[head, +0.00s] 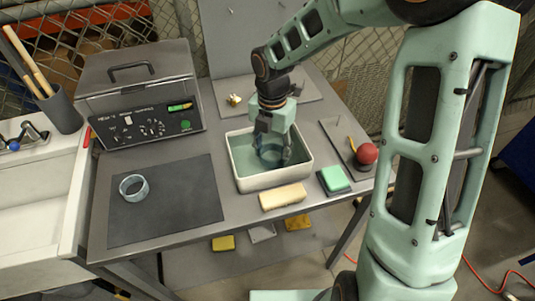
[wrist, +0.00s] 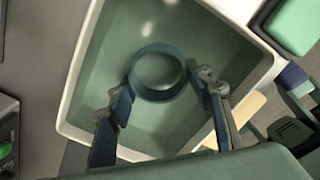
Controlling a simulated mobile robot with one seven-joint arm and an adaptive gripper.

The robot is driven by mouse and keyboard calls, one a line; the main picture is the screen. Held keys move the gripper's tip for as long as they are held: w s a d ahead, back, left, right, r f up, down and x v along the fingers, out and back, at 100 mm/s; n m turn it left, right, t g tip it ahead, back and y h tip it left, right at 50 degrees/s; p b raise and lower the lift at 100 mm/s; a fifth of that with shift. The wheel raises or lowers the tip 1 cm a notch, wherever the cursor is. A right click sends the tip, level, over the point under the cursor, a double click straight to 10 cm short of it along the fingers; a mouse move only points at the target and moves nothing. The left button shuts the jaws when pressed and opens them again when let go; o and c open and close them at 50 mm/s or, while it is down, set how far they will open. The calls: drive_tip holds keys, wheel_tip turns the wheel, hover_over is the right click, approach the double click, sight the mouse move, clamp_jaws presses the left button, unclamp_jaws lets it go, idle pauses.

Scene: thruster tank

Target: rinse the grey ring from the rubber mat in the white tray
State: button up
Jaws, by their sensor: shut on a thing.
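My gripper (head: 271,152) points down into the white tray (head: 242,181), which holds greenish water. In the wrist view my gripper (wrist: 165,92) has its fingers on both sides of a ring (wrist: 158,95), shut on it. This ring looks blue-grey through the water and seems to be under the surface; whether it touches the tray bottom I cannot tell. The tray (wrist: 83,62) surrounds it in the wrist view. Another ring (head: 134,188), pale grey-blue, lies on the black rubber mat (head: 175,215) to the left in the head view.
A cream sponge (head: 283,197) and a green pad (head: 334,179) lie in front of the tray. A grey lidded machine (head: 142,95) stands at the back left. A plate with a red ball (head: 367,154) is at the right. A sink (head: 30,190) adjoins the bench at left.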

drive_tip(key=shift+d, duration=0.1)
drive_tip(key=shift+s+a, duration=0.2)
drive_tip(key=shift+a, duration=0.6)
drive_tip(key=shift+d, duration=0.1)
drive_tip(key=shift+w+d+p, duration=0.2)
drive_tip(key=shift+d+p, duration=0.4)
drive_tip(key=shift+d, duration=0.15)
wheel_tip(320, 180, up, 8)
drive_tip(key=p, duration=0.8)
drive_tip(key=shift+r, duration=0.25)
drive_tip(key=shift+r, duration=0.1)
idle(0.6)
wheel_tip(320, 180, up, 4)
drive_tip(key=p, duration=0.4)
